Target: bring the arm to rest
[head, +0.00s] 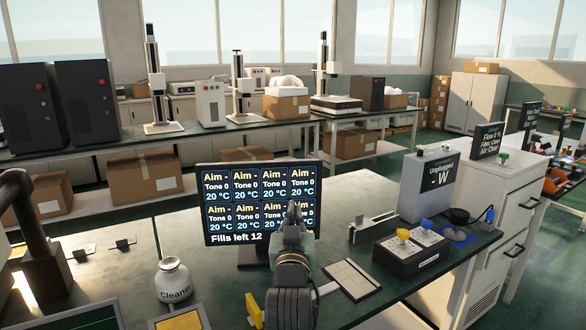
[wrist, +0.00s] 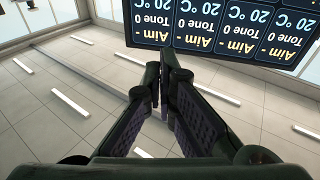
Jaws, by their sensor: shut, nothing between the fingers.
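My arm rises from the bottom middle of the head view, with my gripper (head: 293,212) pointing up in front of the black monitor (head: 222,222). It covers part of the monitor's lower right. In the wrist view my gripper (wrist: 163,78) shows its two dark fingers with tips together and nothing between them. The monitor also shows in the wrist view (wrist: 215,25), upside down at the top right. Its screen reads several "Aim -, Tone 0, 20 °C" cells and "Fills left 12". The ceiling with light strips fills the rest of the wrist view.
A white bottle labelled Cleaner (head: 172,281) stands left of my arm on the dark green bench. A dark post stands far left.

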